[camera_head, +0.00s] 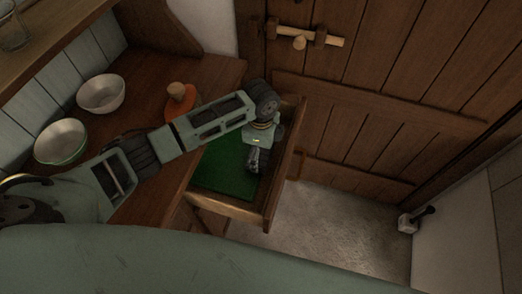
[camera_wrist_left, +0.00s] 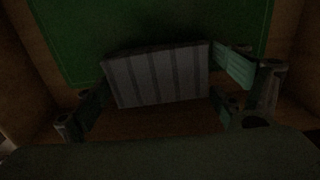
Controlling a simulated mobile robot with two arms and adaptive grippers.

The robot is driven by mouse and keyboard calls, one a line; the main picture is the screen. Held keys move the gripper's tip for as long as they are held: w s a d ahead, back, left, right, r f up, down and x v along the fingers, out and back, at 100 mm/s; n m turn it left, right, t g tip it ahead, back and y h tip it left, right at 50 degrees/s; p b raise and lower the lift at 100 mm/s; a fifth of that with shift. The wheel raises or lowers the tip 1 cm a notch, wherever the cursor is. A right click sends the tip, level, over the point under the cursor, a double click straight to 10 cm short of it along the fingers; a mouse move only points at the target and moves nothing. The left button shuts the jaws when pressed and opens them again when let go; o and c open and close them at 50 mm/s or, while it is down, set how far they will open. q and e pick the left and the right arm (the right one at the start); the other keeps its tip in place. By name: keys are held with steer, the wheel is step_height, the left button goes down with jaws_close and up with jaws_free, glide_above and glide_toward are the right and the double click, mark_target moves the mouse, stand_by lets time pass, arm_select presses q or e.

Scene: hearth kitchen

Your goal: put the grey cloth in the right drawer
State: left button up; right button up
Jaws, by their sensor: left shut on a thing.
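The right drawer (camera_head: 228,205) is pulled open under the wooden counter and has a green lining on its floor. My left gripper (camera_head: 253,160) reaches down into the drawer from above. In the left wrist view, the grey cloth (camera_wrist_left: 157,77) shows as a folded, striped block between the fingers of my left gripper (camera_wrist_left: 160,92), which is shut on it. The green lining (camera_wrist_left: 75,45) lies beyond the cloth. I cannot tell whether the cloth touches the drawer floor. In the head view my gripper hides the cloth. My right gripper is not in view.
Two bowls, one (camera_head: 101,94) behind the other (camera_head: 61,142), stand on the counter at the left. An orange item with a wooden knob (camera_head: 177,90) lies on the counter behind my arm. A wooden door (camera_head: 385,90) stands close beyond the drawer.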

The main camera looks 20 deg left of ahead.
mark_target(261, 152)
arm_select(q)
steer(key=shift+f, duration=0.1)
steer(key=shift+f, duration=0.5)
steer(key=o, duration=1)
step_height(261, 152, up, 13)
steer(key=shift+r, duration=0.15)
